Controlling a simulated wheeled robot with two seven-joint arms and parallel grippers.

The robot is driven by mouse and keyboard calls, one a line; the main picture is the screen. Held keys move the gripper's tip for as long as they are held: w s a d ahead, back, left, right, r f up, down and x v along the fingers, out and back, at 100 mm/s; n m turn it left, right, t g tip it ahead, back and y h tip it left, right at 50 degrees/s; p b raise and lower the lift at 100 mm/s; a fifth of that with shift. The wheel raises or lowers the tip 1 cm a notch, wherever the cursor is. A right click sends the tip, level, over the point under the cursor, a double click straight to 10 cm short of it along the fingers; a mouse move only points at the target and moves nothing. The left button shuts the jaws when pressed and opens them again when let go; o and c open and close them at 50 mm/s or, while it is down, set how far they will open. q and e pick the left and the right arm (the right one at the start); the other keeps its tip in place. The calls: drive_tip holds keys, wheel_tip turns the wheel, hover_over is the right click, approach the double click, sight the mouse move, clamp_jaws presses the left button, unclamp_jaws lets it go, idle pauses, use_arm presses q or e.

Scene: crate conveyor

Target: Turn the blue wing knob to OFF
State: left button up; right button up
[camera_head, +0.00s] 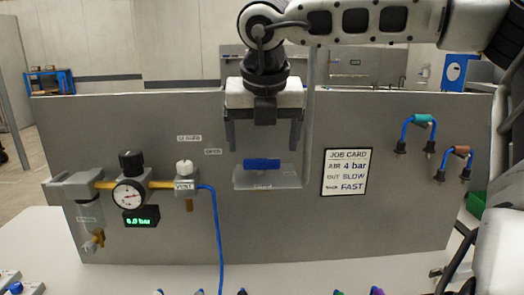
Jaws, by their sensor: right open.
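The blue wing knob (261,164) is on the grey panel, inside a clear-looking holder or guard (287,181). Its wing lies horizontal in the picture. A small label below it is too small to read. My right gripper (264,145) hangs from above with its fingers pointing down and spread apart. It is open and empty, with the knob just below and between the fingertips in the picture. I cannot tell how far the fingers are in front of the panel. My left gripper is not in view.
Left of the knob are a pressure gauge (128,196), a green display (141,216), a white vent knob (184,166) and a blue hose (219,235). Right are a job card (345,172) and two looped hose pieces (418,125). Several small coloured parts lie along the front edge.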

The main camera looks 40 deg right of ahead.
sight(262, 159)
drive_tip(key=shift+x, duration=2)
drive_tip(key=shift+w, duration=0.1)
